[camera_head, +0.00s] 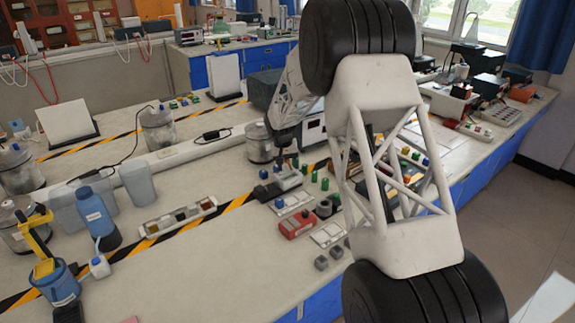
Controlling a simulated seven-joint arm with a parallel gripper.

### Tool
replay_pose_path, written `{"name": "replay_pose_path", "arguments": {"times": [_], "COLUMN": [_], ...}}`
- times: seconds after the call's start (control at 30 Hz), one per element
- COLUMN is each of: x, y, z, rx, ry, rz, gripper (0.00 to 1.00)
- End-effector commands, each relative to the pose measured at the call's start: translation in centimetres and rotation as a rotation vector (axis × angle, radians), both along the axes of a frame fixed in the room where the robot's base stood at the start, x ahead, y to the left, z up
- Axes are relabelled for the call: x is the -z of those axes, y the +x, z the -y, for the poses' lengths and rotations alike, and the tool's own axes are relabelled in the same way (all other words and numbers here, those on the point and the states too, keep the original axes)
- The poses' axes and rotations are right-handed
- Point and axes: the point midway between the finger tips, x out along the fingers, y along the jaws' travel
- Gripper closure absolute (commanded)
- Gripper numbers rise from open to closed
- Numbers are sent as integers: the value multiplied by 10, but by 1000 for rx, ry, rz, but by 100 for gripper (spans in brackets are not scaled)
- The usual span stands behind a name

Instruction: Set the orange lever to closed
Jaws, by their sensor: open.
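A yellow-orange arm-like part (36,226) stands on a blue round-bodied device (57,284) at the lower left; it is the nearest match I see to an orange lever. I cannot tell from its pose whether it is open or closed. My gripper (284,158) is small and dark at the far end of my arm, in the middle of the view. It is open, pointing down over a small black and white device (281,183), well to the right of the yellow-orange part. I cannot tell whether it touches that device. My arm hides part of the bench.
A blue bottle (97,218), grey-blue cups (137,183) and a tray of small blocks (179,216) stand between the yellow-orange part and my gripper. A red box (297,223) and several small coloured parts lie near my gripper.

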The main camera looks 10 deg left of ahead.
Motion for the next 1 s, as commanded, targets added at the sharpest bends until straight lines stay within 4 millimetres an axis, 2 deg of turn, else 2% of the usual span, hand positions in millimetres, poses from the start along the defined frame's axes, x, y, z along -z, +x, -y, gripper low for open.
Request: {"name": "replay_pose_path", "arguments": {"times": [0.23, 0.57, 1.0], "x": [0, 0, -1], "y": [0, 0, 0], "z": [0, 0, -1], "rx": [0, 0, -1], "ry": [0, 0, 19], "rz": [0, 0, -17], "gripper": [51, 100, 100]}}
